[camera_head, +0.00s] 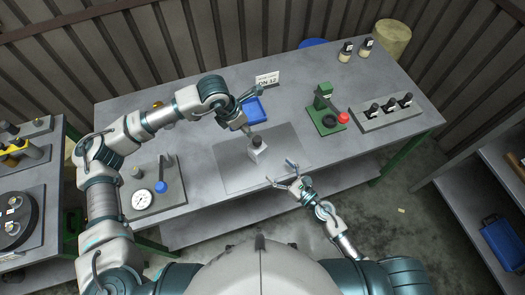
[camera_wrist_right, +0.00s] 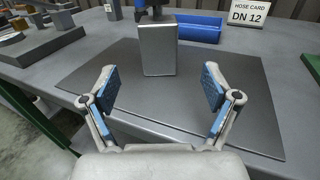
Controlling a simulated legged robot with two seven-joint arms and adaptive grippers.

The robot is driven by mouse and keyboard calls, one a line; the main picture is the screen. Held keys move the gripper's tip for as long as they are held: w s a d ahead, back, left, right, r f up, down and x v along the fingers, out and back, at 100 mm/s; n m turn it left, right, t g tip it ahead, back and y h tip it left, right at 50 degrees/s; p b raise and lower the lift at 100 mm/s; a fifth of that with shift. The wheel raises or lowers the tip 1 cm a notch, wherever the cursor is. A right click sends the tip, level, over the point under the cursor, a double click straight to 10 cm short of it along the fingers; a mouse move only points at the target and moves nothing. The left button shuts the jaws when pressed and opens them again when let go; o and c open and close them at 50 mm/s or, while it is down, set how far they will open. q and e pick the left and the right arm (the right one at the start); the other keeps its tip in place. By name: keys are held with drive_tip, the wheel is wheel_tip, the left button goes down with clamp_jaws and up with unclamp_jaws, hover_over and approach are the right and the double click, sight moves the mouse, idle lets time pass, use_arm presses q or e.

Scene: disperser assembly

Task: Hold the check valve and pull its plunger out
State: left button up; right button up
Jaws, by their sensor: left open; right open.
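A small grey block (camera_head: 258,151) with a darker part on top stands upright on the dark mat (camera_head: 225,170). It also shows in the right wrist view (camera_wrist_right: 157,50), where its top runs up to the picture edge. It is the likely check valve, but I cannot make out its plunger. My left gripper (camera_head: 252,110) is open just behind and above the block; whether it touches the block's top is unclear. My right gripper (camera_head: 280,172) is open and empty at the mat's front edge. Its spread fingers (camera_wrist_right: 157,85) face the block, with a gap between.
A blue tray (camera_head: 256,112) and a hose card (camera_head: 267,79) marked DN 12 are behind the mat. A green press (camera_head: 325,112) with a red knob and a block with several black knobs (camera_head: 388,112) stand right. A gauge plate (camera_head: 147,188) lies left.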

sight(263, 154)
drive_tip(key=x, duration=1.1)
drive_tip(key=shift+w+a, duration=0.2)
drive_tip(key=shift+a, duration=0.15)
clamp_jaws()
